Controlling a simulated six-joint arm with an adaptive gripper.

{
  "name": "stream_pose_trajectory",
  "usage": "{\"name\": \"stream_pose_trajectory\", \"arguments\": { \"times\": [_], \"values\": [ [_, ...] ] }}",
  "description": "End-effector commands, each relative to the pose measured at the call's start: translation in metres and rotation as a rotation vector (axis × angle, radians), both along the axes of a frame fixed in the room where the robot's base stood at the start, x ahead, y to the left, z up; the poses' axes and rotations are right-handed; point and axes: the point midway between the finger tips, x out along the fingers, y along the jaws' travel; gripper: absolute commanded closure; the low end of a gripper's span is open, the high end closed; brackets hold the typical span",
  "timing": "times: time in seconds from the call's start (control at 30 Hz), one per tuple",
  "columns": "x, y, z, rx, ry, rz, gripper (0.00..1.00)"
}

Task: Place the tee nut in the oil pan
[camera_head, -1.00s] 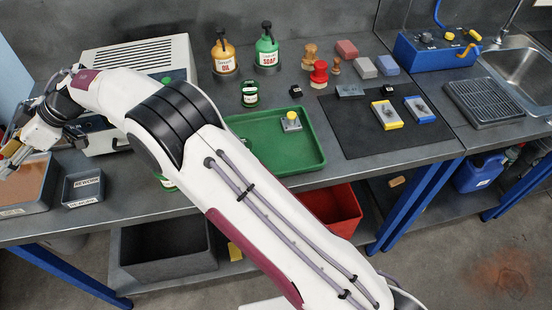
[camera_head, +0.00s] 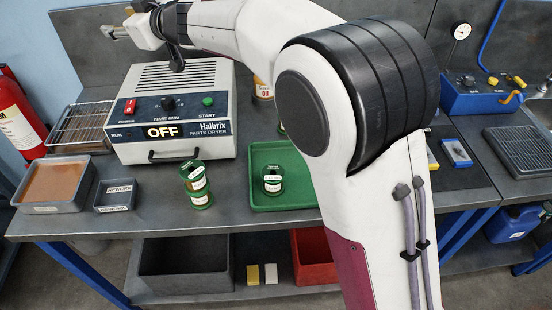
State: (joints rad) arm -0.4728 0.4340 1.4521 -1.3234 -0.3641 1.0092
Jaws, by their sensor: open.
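The oil pan seems to be the grey pan with brown liquid (camera_head: 58,183) at the left end of the bench; its front label is too small to read. I cannot make out a tee nut in the pan or elsewhere in view. My gripper (camera_head: 108,32) is at the upper left, raised behind and above the parts dryer, well away from the pan. It is open, with nothing visible in it. My arm crosses the upper middle and right and hides part of the bench.
A small grey rework bin (camera_head: 114,196) stands right of the pan. A wire rack (camera_head: 80,128) lies behind it. The parts dryer (camera_head: 175,125) reads OFF. Green jars (camera_head: 196,185) stand before it; another jar (camera_head: 272,180) is in the green tray (camera_head: 290,200). A fire extinguisher (camera_head: 20,120) is far left.

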Motion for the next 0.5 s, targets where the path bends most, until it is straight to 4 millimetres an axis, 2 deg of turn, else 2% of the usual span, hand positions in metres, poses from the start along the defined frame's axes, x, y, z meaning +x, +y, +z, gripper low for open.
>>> {"name": "stream_pose_trajectory", "arguments": {
  "times": [0.03, 0.23, 0.5],
  "values": [
    [0.002, -0.020, 0.010, 0.002, -0.006, -0.047, 0.59],
    [0.004, -0.098, 0.034, -0.004, -0.004, -0.232, 0.59],
    [-0.017, -0.202, 0.045, -0.033, 0.042, -0.465, 0.59]
  ]
}}
